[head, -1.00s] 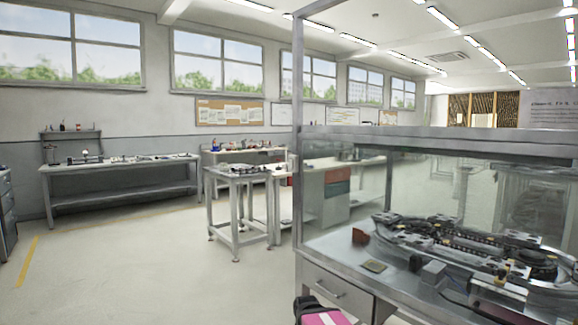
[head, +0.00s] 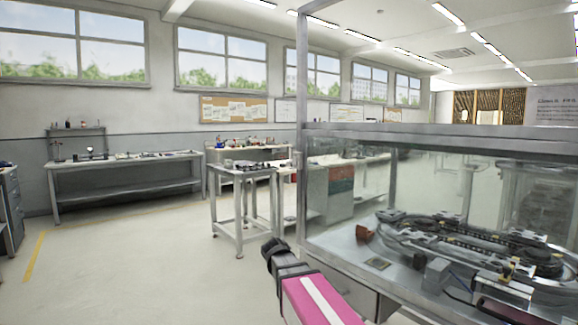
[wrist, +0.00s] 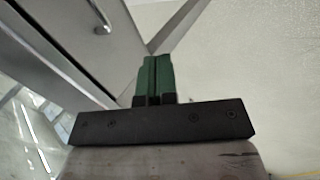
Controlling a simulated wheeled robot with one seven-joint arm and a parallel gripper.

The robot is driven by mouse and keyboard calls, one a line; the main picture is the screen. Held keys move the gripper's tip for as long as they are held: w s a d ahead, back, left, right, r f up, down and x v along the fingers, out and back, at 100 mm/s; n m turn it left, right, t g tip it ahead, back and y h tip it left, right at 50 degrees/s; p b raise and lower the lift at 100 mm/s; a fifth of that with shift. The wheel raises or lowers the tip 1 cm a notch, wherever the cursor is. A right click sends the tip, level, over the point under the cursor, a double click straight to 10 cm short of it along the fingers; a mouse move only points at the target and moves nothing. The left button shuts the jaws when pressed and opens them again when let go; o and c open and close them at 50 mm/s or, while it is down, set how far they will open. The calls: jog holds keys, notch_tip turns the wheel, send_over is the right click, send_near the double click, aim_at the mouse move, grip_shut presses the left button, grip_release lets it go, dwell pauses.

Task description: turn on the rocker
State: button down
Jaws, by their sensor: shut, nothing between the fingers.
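No rocker can be made out for certain in either view. The ring track (head: 400,238) is a dark oval conveyor with metal blocks, on the metal bench (head: 345,250) inside a glazed frame at the right. A small grey box (head: 437,273) stands at its near side; I cannot tell whether it carries a switch. My gripper (head: 271,247), at the end of my pink arm, is left of the bench's front edge, apart from the track. In the wrist view its green fingers (wrist: 157,68) are together and empty, with a grey drawer front behind at the left.
A frame post (head: 302,130) rises at the bench's left corner. A brown block (head: 363,233) and a small flat plate (head: 378,264) lie on the bench top. A grey drawer handle (wrist: 99,17) shows in the wrist view. Open floor (head: 140,260) lies to the left.

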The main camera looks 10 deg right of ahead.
aim_at(294, 164)
jog(key=w+a+r+t+h, duration=0.1)
jog(key=w+a+r+h, duration=0.2)
jog(key=r, duration=1.1)
jog(key=w+a+r+n+t+h, duration=0.1)
jog(key=a+r, duration=0.4)
jog(key=r, duration=0.9)
jog(key=w+a+r+t+h, duration=0.3)
jog(key=w+a+r+h, duration=0.1)
jog(key=r, duration=1)
jog(key=shift+w+n+h, duration=0.3)
jog(key=shift+r, duration=0.1)
jog(key=x, duration=1.4)
jog(key=shift+w+a, duration=0.1)
jog(key=shift+w, duration=0.05)
jog(key=shift+w, duration=0.1)
